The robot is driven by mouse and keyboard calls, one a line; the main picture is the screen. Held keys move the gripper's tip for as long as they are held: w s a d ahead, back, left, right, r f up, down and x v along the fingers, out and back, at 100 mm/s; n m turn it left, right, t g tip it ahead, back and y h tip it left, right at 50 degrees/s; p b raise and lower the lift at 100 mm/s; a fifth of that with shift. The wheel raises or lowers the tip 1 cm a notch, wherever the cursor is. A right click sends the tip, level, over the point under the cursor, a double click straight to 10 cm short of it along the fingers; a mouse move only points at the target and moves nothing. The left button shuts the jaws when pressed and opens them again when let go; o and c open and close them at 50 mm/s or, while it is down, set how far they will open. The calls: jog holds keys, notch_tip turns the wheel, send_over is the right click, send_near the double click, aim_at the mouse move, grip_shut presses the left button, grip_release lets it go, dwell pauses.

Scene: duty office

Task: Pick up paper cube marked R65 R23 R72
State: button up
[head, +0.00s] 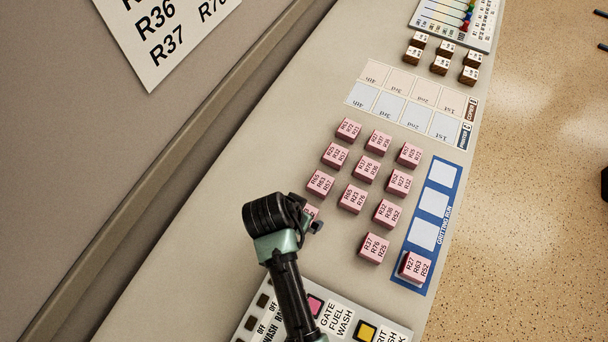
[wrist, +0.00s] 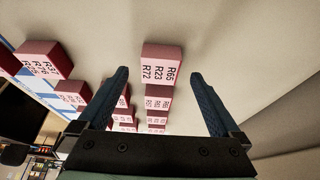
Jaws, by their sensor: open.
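The pink paper cube marked R65 R23 R72 (wrist: 161,65) shows in the wrist view, standing on the counter ahead of my gripper (wrist: 161,85) and lying between its two blue fingers as seen in the picture. The fingers are apart and nothing is held. In the head view my gripper (head: 316,226) is over the near left end of the pink cube group. A mostly hidden pink cube (head: 312,210) shows beside it there; its label cannot be read in that view.
Several other pink cubes (head: 352,197) stand in rows to the right and beyond. A blue strip (head: 419,257) with white squares holds one cube marked R27 R63 R52 (head: 415,267). A button panel (head: 345,308) is at the near end. A wall (head: 110,150) rises at left.

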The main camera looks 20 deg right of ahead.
jog(key=shift+x, duration=1.5)
jog(key=c, duration=1.5)
